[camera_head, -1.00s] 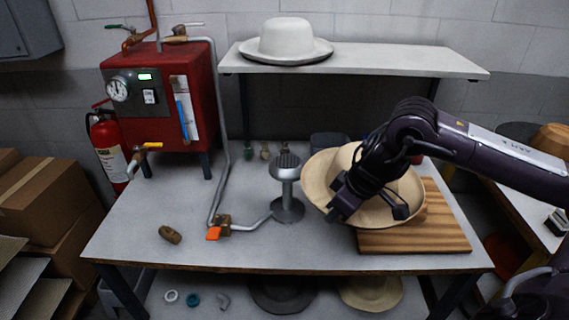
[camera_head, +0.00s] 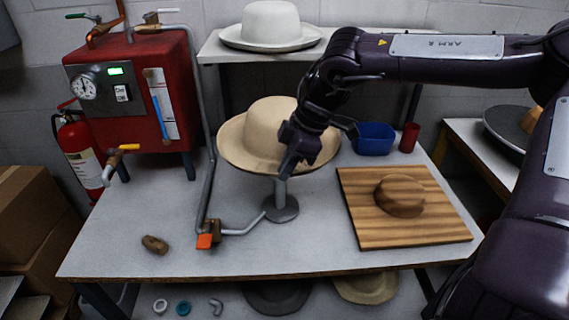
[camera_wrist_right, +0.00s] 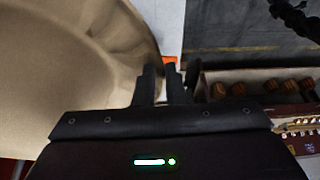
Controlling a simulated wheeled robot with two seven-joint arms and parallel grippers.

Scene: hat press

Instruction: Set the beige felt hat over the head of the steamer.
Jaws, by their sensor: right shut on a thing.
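The beige felt hat (camera_head: 262,132) is crown up and roughly level over the steamer (camera_head: 282,205), hiding the steamer's head. Only the steamer's post and round foot show below the brim. I cannot tell whether the hat rests on the head or hangs just above it. My right gripper (camera_head: 290,165) is shut on the right front part of the brim. In the right wrist view the gripper's fingers (camera_wrist_right: 165,85) are close together beside the brim, and the hat (camera_wrist_right: 70,60) fills the left side. My left gripper is not in view.
A wooden board with a hat block (camera_head: 400,195) lies at the table's right. A blue bin (camera_head: 374,138) and red cup (camera_head: 409,137) stand behind it. A white hat (camera_head: 270,25) sits on the shelf above. A pipe with an orange-handled valve (camera_head: 205,241) runs left of the steamer.

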